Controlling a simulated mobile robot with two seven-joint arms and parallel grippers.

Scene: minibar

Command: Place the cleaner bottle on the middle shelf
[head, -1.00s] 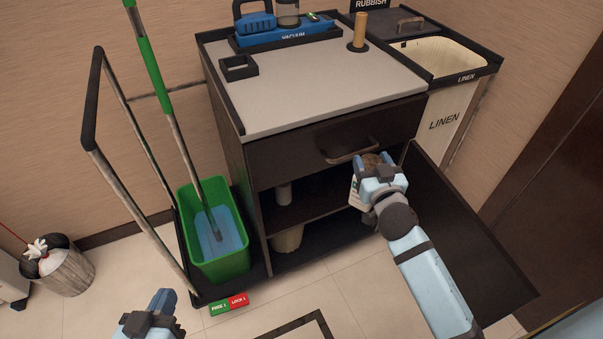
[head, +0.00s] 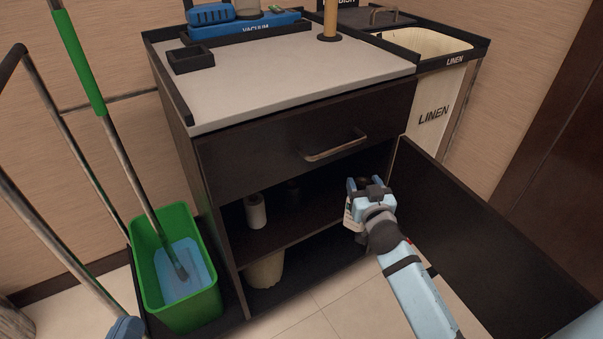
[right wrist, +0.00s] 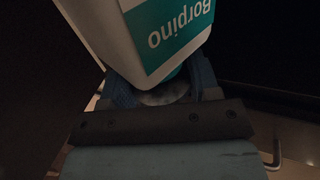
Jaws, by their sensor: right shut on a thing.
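The cleaner bottle is white with a teal label reading "Borpino" and fills the top of the right wrist view (right wrist: 175,35). My right gripper (right wrist: 165,90) is shut on it. In the head view, my right gripper (head: 366,187) is at the right side of the open cabinet, and a little of the bottle (head: 350,217) shows beside it; the rest is hidden. The middle shelf (head: 310,219) is inside the cabinet, below the drawer. Whether the bottle touches it cannot be told.
A white roll (head: 255,211) and a dim dark item stand on the shelf's left part. A beige container (head: 265,270) is below. The cabinet door (head: 470,245) stands open at right. A green bucket (head: 178,290) is at left. The shelf's front middle looks clear.

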